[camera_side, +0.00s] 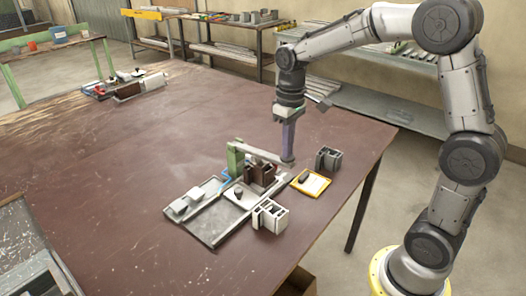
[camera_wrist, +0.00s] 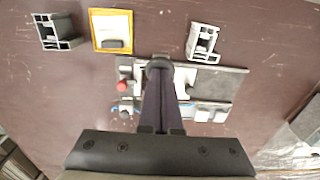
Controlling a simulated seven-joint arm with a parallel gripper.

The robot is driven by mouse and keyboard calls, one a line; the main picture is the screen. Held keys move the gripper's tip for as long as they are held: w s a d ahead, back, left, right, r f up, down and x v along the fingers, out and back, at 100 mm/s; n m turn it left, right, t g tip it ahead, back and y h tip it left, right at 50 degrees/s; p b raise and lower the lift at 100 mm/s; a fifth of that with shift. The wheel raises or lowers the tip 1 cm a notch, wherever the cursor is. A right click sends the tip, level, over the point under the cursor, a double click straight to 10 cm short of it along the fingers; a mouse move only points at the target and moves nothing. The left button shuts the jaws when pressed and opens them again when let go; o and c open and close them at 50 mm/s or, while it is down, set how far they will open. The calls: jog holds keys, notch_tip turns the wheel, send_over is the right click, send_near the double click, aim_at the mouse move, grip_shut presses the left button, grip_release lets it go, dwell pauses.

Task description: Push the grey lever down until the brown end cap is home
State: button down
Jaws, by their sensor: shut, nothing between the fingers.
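The grey lever (camera_side: 262,153) runs from the green post (camera_side: 235,160) of the clamp fixture to the right, sloping slightly down toward its free end. The brown end cap (camera_side: 262,173) sits below the lever, beside the post. A gap between cap and profile cannot be made out. My gripper (camera_side: 288,158) is shut and empty, pointing down, with its tips at the lever's free end; whether they touch it is unclear. In the wrist view my gripper (camera_wrist: 160,72) covers the middle of the fixture, and the brown cap is hidden there.
The fixture's grey base plate (camera_side: 212,228) lies on the brown table. A yellow-framed tray (camera_side: 325,185) and grey profile pieces (camera_side: 329,158) (camera_side: 271,216) stand close to the right. A red knob (camera_wrist: 121,86) shows in the wrist view. The table's left side is largely clear.

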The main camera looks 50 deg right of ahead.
jog(key=shift+f, duration=1.1)
jog(key=shift+r, duration=4.35)
